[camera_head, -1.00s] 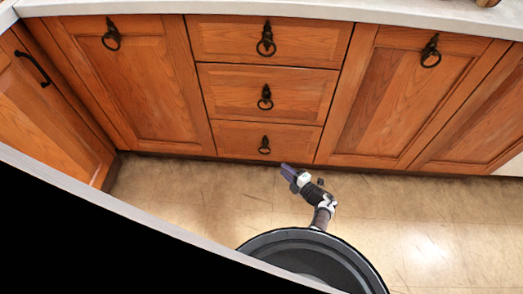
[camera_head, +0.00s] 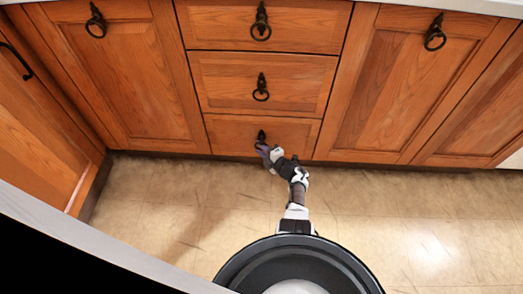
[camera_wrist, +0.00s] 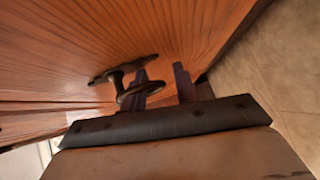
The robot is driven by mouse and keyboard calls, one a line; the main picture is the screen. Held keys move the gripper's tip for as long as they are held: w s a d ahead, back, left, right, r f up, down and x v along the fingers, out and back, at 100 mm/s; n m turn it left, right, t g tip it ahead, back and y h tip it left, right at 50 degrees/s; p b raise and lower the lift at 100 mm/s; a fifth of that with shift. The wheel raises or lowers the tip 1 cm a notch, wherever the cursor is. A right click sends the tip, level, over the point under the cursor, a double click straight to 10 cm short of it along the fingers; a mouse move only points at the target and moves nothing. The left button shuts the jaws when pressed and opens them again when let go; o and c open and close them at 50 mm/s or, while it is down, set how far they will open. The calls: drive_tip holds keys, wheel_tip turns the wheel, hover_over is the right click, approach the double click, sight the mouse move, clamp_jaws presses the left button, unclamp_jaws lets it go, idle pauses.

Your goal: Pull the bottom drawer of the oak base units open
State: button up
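The bottom drawer (camera_head: 230,134) of the oak base units is shut, flush with the fronts around it. Its dark ring pull (camera_head: 261,137) hangs at the middle of the front, partly covered by my gripper (camera_head: 264,149). In the wrist view the ring pull (camera_wrist: 133,91) overlaps my left-hand finger; I cannot tell whether the finger passes through the ring. In that view my gripper (camera_wrist: 168,82) has its two fingers apart, with a gap between them. The fingertips are close to the wooden front.
The middle drawer (camera_head: 225,82) and top drawer (camera_head: 220,25) above are shut, each with a ring pull. Cupboard doors (camera_head: 130,80) and (camera_head: 390,90) flank the drawers. The tan floor (camera_head: 400,220) in front is clear. A pale countertop edge (camera_head: 100,235) crosses the lower left.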

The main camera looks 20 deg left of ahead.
drive_tip(key=shift+c, duration=0.3)
clamp_jaws()
drive_tip(key=shift+s, duration=0.15)
